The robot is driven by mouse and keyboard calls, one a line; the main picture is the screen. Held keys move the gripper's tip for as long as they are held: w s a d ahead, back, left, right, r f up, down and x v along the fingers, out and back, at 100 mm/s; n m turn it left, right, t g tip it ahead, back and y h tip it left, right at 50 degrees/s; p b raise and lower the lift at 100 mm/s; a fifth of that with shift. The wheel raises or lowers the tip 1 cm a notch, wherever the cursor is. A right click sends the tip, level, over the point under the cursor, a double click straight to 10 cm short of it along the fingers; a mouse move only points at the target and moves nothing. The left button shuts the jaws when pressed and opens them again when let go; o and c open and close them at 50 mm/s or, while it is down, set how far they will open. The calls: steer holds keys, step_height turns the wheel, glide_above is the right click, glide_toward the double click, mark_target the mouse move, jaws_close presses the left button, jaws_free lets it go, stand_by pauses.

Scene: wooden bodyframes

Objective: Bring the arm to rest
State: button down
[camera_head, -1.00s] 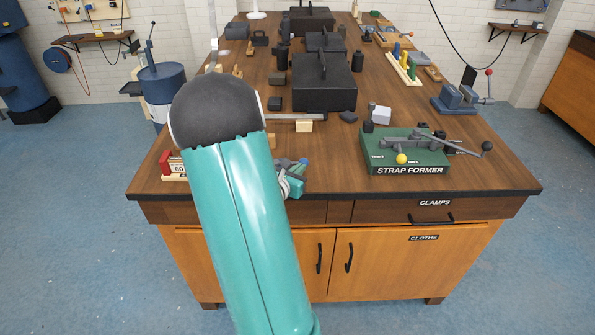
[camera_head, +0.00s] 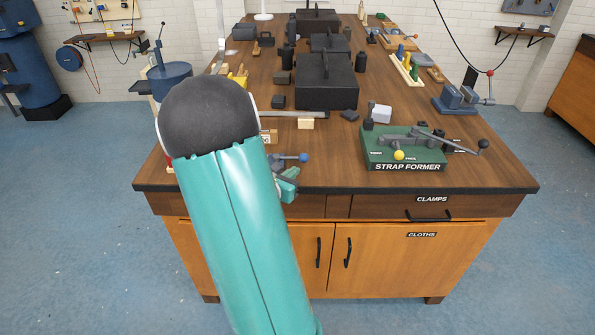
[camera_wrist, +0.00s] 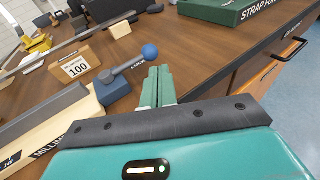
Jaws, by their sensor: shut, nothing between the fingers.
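My gripper (camera_head: 289,186) hangs at the near edge of the bench, partly hidden behind my teal arm in the head view. In the wrist view its two green fingers (camera_wrist: 159,86) are together and empty. A grey-blue lever with a blue ball knob (camera_wrist: 149,52) stands just beyond them to the left, beside a "LOCK" label; the ball also shows in the head view (camera_head: 304,158). The fingers appear apart from the lever. My arm's dark rounded joint covers the left front of the bench.
The green strap former (camera_head: 403,155) stands at the right front of the wooden bench (camera_head: 330,170). A large black box (camera_head: 327,82) stands farther back. Floor right of the bench is clear.

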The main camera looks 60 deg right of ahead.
steer(key=a+r, duration=0.1)
steer(key=a, duration=0.6)
steer(key=shift+a+r, duration=0.25)
steer(key=shift+a, duration=0.15)
steer(key=shift+s, duration=0.15)
steer(key=a+r+m+t+y, duration=0.2)
steer(key=a+r+m+y, duration=0.2)
steer(key=a, duration=0.8)
steer(key=a+r+m+t+y, duration=0.2)
steer(key=a+r+m+y, duration=0.3)
steer(key=a, duration=0.8)
steer(key=w+a+r+m+t+y, duration=0.1)
steer(key=a+r+m+y, duration=0.4)
steer(key=a, duration=0.8)
steer(key=m+t+y, duration=0.1)
steer(key=m, duration=0.2)
steer(key=shift+a+y, duration=0.25)
steer(key=shift+y, duration=0.15)
steer(key=shift+r, duration=0.1)
